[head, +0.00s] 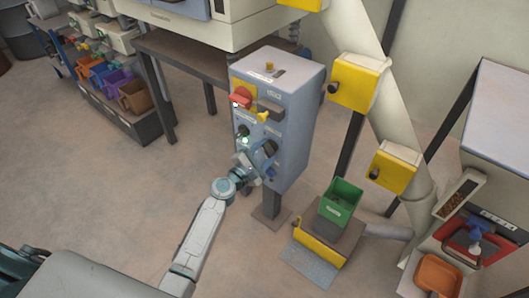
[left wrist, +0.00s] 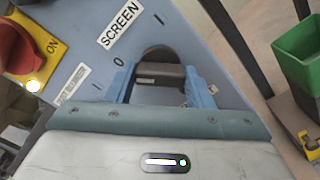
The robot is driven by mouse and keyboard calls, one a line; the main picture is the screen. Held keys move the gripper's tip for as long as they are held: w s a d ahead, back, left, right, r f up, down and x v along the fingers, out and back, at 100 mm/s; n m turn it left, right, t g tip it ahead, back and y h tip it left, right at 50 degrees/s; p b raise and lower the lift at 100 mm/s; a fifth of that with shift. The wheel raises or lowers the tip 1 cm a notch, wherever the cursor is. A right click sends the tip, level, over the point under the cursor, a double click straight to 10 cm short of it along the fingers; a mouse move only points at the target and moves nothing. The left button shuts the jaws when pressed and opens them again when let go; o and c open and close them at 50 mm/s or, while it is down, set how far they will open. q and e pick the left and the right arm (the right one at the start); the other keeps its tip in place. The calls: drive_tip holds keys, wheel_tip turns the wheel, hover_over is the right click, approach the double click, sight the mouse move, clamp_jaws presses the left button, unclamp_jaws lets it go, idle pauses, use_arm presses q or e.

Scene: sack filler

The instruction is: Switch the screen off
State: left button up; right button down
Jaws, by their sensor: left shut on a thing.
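The grey-blue control cabinet (head: 279,120) stands on a post in the middle of the head view. In the left wrist view its sloping face carries a white SCREEN label (left wrist: 119,25), with an "I" and a "0" (left wrist: 118,60) printed near a dark knob (left wrist: 160,73). My left gripper (head: 262,163) is at the lower front of the cabinet. In the left wrist view its blue fingers (left wrist: 160,90) stand either side of the knob and are shut on it. I cannot tell for certain which mark the knob points to. My right gripper is not in view.
A red knob on a yellow plate (head: 243,97), marked ON, and a lit green lamp (head: 245,141) are on the same face. A green bin (head: 341,202) stands right of the cabinet. A red panel with an orange tray (head: 440,274) is further right.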

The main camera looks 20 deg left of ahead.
use_arm(q)
drive_tip(key=o, duration=1)
drive_tip(key=shift+c, duration=0.2)
drive_tip(key=shift+s, duration=0.15)
drive_tip(key=b+v, duration=0.1)
drive_tip(key=v, duration=0.9)
drive_tip(key=shift+s, duration=0.25)
drive_tip(key=shift+a, duration=0.15)
